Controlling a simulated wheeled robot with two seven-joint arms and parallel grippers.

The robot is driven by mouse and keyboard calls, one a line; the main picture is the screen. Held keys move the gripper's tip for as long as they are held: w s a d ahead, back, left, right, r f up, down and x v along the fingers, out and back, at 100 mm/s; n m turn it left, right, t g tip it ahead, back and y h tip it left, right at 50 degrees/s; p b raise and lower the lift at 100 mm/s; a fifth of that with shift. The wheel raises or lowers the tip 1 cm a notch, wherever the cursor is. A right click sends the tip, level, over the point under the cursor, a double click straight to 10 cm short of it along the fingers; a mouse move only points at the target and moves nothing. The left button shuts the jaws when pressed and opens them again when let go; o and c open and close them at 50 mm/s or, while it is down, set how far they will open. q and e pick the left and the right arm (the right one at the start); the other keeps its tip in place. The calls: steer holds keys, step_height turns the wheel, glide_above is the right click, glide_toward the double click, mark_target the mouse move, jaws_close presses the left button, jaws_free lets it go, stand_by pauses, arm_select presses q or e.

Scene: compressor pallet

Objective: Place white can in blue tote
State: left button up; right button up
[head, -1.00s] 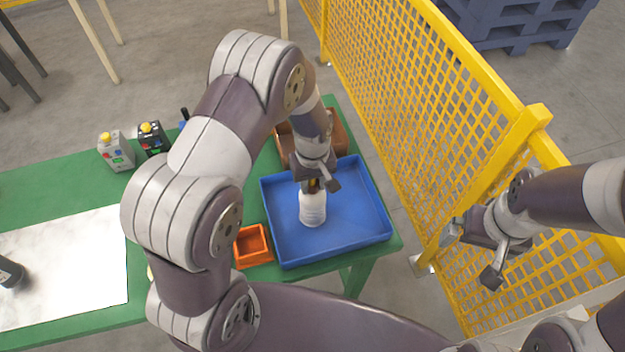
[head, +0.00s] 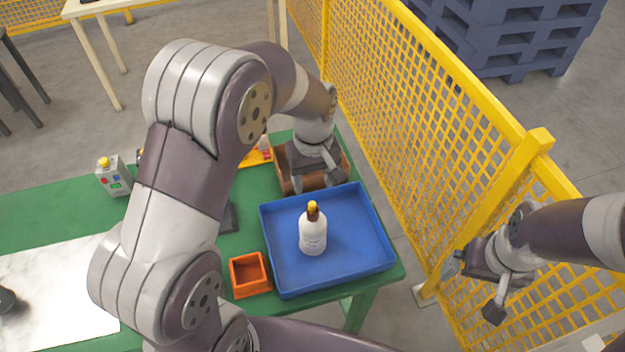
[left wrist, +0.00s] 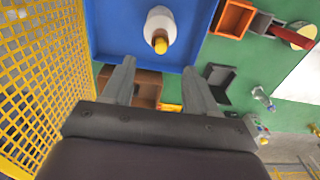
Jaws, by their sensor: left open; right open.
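A white can-like bottle (head: 313,232) with a brown neck and yellow top stands upright inside the blue tote (head: 375,225), left of its middle. It also shows in the left wrist view (left wrist: 160,26), inside the blue tote (left wrist: 105,30). My left gripper (head: 318,184) is open and empty, over the tote's far edge and apart from the bottle. In the left wrist view its fingers (left wrist: 157,75) are spread with nothing between them. My right gripper (head: 470,285) is open and empty beside the yellow fence, away from the tote.
A small orange bin (head: 250,290) stands left of the tote on the green table (head: 60,210). A brown box (head: 285,170) is behind the tote. A grey control box (head: 113,178) stands at the far left. Yellow mesh fence (head: 430,130) runs along the right.

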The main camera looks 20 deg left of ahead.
arm_select(q)
steer(key=s+a+m+t, duration=0.1)
steer(key=s+a+m, duration=0.2)
steer(key=s+m, duration=0.4)
steer(key=s, duration=0.5)
steer(key=shift+a+r, duration=0.15)
steer(key=shift+r, duration=0.25)
